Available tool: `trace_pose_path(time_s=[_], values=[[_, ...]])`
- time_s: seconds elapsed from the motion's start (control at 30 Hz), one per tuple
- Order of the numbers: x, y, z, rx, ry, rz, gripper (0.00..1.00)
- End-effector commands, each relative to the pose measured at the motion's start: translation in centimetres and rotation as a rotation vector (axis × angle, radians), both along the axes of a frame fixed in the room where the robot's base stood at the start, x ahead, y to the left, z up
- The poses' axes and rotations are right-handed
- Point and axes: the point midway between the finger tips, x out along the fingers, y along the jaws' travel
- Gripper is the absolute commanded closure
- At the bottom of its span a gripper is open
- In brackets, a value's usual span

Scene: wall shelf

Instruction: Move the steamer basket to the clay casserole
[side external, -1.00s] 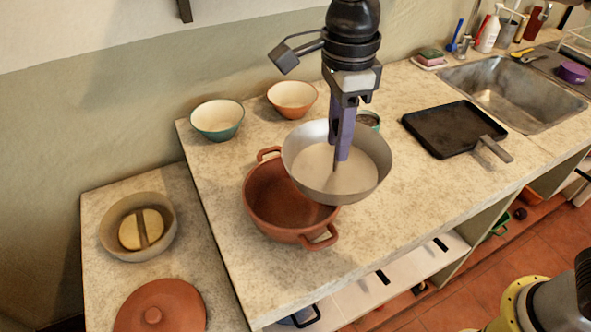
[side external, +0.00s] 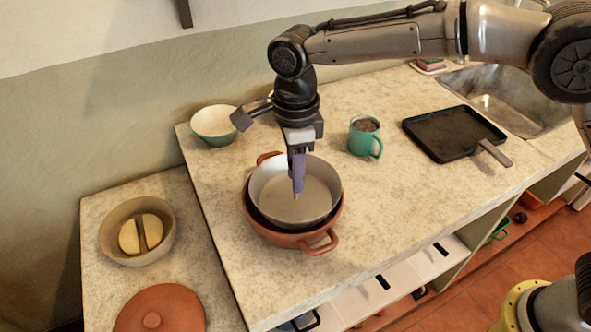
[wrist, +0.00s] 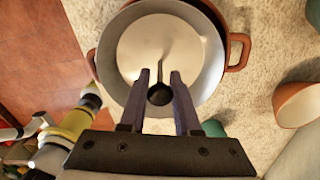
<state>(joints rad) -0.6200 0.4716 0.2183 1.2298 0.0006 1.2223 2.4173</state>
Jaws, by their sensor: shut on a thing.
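The steamer basket is a grey metal bowl (side external: 268,205) with a thin centre post. It sits inside or just over the mouth of the reddish clay casserole (side external: 280,238), whose rim shows around its front. I cannot tell whether the basket rests on the casserole's bottom. My gripper (side external: 298,188) reaches down into the basket and is shut on its post. In the wrist view, the basket (wrist: 205,60) lies within the casserole (wrist: 238,50), with my gripper's fingers (wrist: 159,88) on either side of the dark knob of the post.
A green bowl (side external: 215,124) stands behind left, and a green mug (side external: 364,136) to the right. A black griddle (side external: 452,133) lies before the sink. An orange bowl (wrist: 298,103) shows in the wrist view. A lower counter at left holds a bowl (side external: 137,230) and a clay lid (side external: 160,312).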

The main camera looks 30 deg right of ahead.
Motion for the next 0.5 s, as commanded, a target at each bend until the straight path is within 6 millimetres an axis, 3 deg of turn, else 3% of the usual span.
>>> trace_pose_path(time_s=[0.5], values=[[-0.01,-0.02,-0.81,0.000,0.000,0.000,1.00]])
